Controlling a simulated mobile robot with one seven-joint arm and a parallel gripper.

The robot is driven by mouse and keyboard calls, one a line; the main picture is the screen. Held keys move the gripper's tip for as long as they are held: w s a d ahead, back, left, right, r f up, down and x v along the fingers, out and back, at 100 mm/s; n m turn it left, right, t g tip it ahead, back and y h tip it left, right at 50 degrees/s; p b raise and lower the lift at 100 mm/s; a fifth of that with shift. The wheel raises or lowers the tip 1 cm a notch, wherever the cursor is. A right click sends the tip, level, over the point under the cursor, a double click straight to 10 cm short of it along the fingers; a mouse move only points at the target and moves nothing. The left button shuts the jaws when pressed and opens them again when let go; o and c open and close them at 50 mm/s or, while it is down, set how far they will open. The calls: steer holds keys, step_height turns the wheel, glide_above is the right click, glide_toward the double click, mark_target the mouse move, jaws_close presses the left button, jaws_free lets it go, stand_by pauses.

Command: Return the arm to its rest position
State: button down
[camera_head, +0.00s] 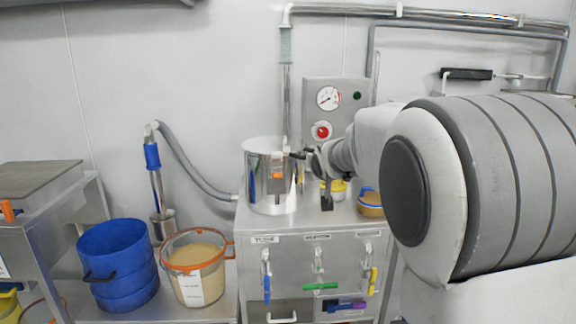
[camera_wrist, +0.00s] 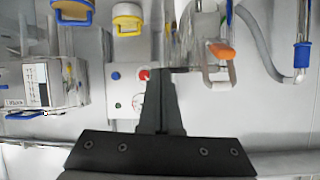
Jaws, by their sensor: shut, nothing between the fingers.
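My arm comes in from the right in the camera_head view, large and close, and reaches left over the steel cabinet. My gripper (camera_head: 297,155) is small and dark there, close to the rim of a steel pot (camera_head: 258,178). I cannot tell whether it touches the pot. In the camera_wrist view my gripper (camera_wrist: 163,76) has its black fingers together, shut and empty. An orange-tipped latch (camera_wrist: 220,50) on a shiny vessel lies just right of the fingertips.
The cabinet (camera_head: 315,255) has several handled valves on its front. A gauge panel (camera_head: 334,108) stands behind. A grey hose (camera_head: 190,165), blue bucket (camera_head: 118,262) and clear tub of powder (camera_head: 196,268) are left. A yellow container (camera_head: 338,190) sits behind my wrist.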

steer(key=s+f+n+g, duration=0.1)
steer(key=s+f+g, duration=0.15)
steer(key=s, duration=1.15)
steer(key=s+f+g, duration=0.2)
steer(key=s+f, duration=0.1)
steer(key=s, duration=1.1)
steer(key=s+f+n+g, duration=0.1)
steer(key=s+f+g, duration=0.2)
steer(key=s, duration=1.1)
step_height(320, 180, up, 24)
steer(key=p, duration=2.3)
steer(key=shift+w+r+y+p, duration=0.15)
steer(key=shift+w+y+p, duration=0.15)
